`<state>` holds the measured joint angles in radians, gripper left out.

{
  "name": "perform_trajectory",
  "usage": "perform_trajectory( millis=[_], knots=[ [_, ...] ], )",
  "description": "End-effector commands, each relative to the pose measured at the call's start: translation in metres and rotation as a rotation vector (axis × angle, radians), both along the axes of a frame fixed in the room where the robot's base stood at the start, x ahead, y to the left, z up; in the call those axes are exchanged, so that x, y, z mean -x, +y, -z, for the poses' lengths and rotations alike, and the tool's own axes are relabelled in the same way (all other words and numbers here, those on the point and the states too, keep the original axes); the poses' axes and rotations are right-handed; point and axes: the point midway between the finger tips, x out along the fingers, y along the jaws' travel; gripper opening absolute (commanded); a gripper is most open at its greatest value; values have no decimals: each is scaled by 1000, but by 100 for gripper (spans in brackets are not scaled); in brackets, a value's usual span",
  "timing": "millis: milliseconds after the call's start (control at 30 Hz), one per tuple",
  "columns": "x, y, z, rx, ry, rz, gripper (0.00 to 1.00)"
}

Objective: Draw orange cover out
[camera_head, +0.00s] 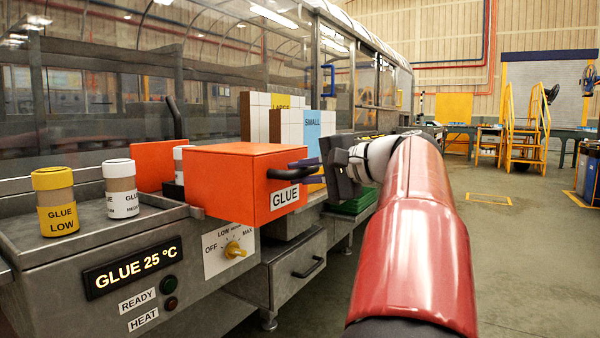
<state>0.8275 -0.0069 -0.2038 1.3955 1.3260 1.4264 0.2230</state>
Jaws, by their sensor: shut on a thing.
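The orange cover (240,178) is a box-like block with a GLUE label on its front. It juts out from the grey glue machine, toward the right and the aisle. Its black bar handle (285,174) is on the front face. My gripper (312,168) is at the right end of this handle and is shut on it. The dark gripper body and my red arm hide part of what lies behind. An upright orange panel (151,166) stands to the left, apart from the cover, with a partly hidden white-capped jar (180,152) between them.
A yellow GLUE LOW jar (56,205) and a white jar (122,190) stand on the machine's top (95,235). Below the cover are a yellow knob (233,249) and a grey drawer (298,270). Boxes stand behind. The floor (505,260) at right is clear.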

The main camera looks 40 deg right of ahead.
Motion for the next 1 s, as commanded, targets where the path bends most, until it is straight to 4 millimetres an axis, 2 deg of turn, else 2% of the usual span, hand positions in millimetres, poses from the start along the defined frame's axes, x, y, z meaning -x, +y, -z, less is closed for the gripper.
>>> perform_trajectory(
  millis=[67, 100, 200, 567, 1000],
  knots=[
    [0, 0, 1, -1, 2, -2, 0],
    [0, 0, 1, 0, 2, -1, 21],
    [-1, 0, 1, -1, 1, -1, 34],
    [4, -2, -1, 0, 0, 2, 35],
    [64, -24, -15, 1, 1, 2, 35]
  ],
)
